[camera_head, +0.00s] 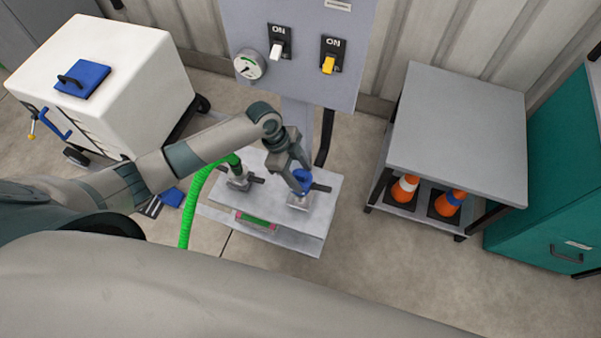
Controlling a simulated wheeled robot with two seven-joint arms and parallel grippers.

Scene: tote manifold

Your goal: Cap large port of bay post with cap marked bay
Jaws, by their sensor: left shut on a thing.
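My left gripper (300,178) reaches in from the left over a grey manifold block (305,238). It is shut on a blue cap (303,184), which sits at the right-hand port (299,202) of the block. Whether the cap is seated or just above the port cannot be told, and any marking on it is too small to read. A green hose (192,205) joins a second port fitting (238,183) to the left. Both ports have dark side levers. My right gripper is not in view.
A grey panel (300,20) with two "ON" switches and a gauge (249,65) stands behind. A white wheeled cabinet (140,60) is at left. A grey table (455,130) with orange cones (404,190) below and a teal cabinet (555,180) are at right.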

